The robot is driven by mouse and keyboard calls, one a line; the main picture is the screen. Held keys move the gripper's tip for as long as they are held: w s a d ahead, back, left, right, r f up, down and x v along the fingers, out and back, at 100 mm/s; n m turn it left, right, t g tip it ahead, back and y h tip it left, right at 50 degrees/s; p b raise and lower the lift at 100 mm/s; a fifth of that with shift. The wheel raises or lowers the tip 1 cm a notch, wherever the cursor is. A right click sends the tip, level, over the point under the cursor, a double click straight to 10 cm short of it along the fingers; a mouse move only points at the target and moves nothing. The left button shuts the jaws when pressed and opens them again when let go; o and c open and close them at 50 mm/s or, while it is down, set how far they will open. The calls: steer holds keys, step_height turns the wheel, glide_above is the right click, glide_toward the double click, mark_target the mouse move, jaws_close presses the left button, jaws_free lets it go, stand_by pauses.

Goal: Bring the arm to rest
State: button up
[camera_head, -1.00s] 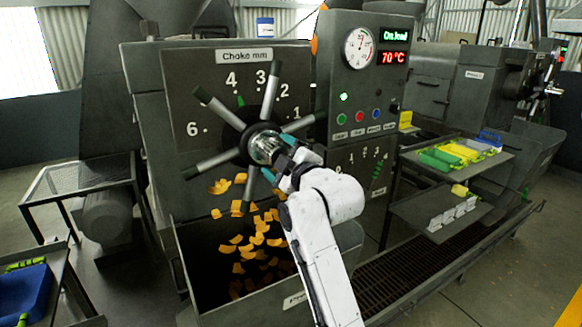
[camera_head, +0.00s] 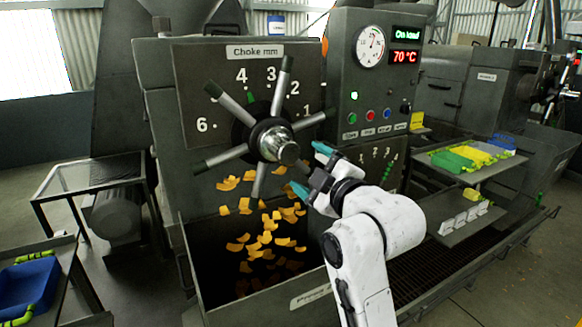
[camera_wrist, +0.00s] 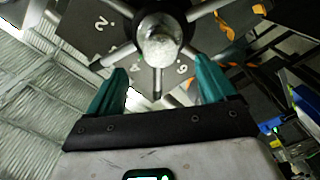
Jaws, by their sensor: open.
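My gripper (camera_head: 311,168) is open and empty, with teal fingertips, just right of the choke handwheel (camera_head: 276,144) in the head view. The handwheel has several grey spokes with dark tips around a bright metal hub, in front of a "Choke mm" dial plate. My white arm rises from the lower right to the gripper. In the wrist view my gripper (camera_wrist: 160,88) has its two teal fingers spread wide, and the handwheel hub (camera_wrist: 158,48) shows beyond them, apart from both.
Orange flakes (camera_head: 262,237) fall into an open bin below the wheel. A control panel (camera_head: 377,75) reads "On load" and 70 °C. Shelves with green and yellow items (camera_head: 462,157) stand at right. A mesh table (camera_head: 95,174) and a blue tray (camera_head: 28,285) are at left.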

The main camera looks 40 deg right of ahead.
steer(key=s+a+f+m+g+y, duration=0.1)
steer(key=s+a+f+m+g, duration=0.15)
steer(key=f, duration=0.65)
steer(key=s+a+f+m+g+y, duration=0.1)
steer(key=s+a+f+g+y, duration=0.2)
steer(key=f, duration=0.6)
steer(key=s+a+f+m+g, duration=0.1)
steer(key=s+a+f+g, duration=0.25)
steer(key=f, duration=0.65)
steer(key=s+a+f+m+g, duration=0.2)
steer(key=s+f, duration=0.4)
steer(key=s, duration=0.4)
steer(key=s+a+f+m+g, duration=0.2)
steer(key=s+f+g, duration=0.3)
steer(key=s, duration=0.5)
step_height(320, 180, down, 2)
steer(key=shift+s+a+f+y, duration=0.2)
steer(key=shift+a+y, duration=0.2)
steer(key=shift+a, duration=0.4)
